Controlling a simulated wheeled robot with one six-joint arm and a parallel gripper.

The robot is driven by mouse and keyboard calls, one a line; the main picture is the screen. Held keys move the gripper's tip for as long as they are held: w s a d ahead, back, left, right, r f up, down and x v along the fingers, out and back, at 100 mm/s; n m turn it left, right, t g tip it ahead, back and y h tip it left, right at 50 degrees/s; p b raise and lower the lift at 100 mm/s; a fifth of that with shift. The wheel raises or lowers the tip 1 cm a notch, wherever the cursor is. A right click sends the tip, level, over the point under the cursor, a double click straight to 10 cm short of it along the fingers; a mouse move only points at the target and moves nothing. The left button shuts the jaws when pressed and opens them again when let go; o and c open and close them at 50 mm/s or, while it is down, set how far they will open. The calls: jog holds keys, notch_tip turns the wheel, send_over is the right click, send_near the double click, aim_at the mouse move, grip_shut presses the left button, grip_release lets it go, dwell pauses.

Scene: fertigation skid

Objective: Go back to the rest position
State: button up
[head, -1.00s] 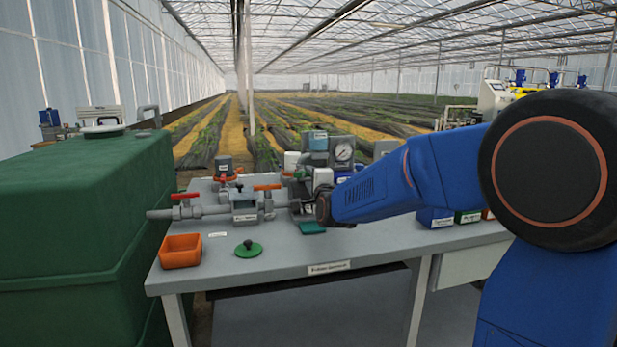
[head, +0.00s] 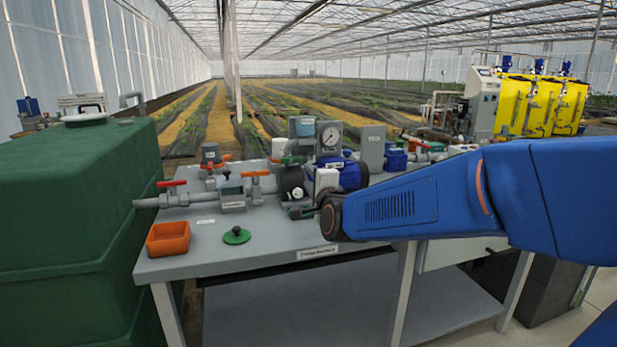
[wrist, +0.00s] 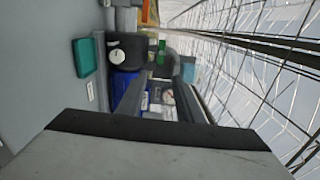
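My gripper (head: 302,212) is above the front middle of the grey bench (head: 265,257), at the end of my blue arm, which reaches in from the right. In the wrist view its two dark fingers (wrist: 160,88) stand apart with nothing held between them. A black round part with a white face (wrist: 117,54) and a blue pump body (wrist: 122,82) show beyond the fingers. The teal block (wrist: 86,58) lies on the bench to the left in the wrist view; my arm mostly hides it in the head view.
On the bench are an orange bin (head: 168,239), a green disc with a knob (head: 237,236), a pipe with red-handled valves (head: 172,199) and a pressure gauge (head: 330,137). A large green tank (head: 75,200) stands left. Yellow tanks (head: 540,103) stand back right.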

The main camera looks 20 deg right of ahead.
jog(key=shift+s+f, duration=0.1)
jog(key=s+d+f+n+g, duration=0.1)
jog(key=s+f+n+g, duration=0.3)
jog(key=s, duration=0.8)
jog(key=s+d+f+n+g, duration=0.2)
jog(key=s+f+n+g, duration=0.2)
jog(key=s+f+n, duration=0.4)
jog(key=s+d+f+n+g, duration=0.2)
jog(key=s+f+n+g, duration=0.3)
jog(key=s, duration=1.2)
jog(key=shift+s+d+f+n, duration=0.25)
jog(key=shift+s+f+n, duration=0.05)
jog(key=shift+f+n, duration=0.45)
jog(key=shift+o, duration=0.3)
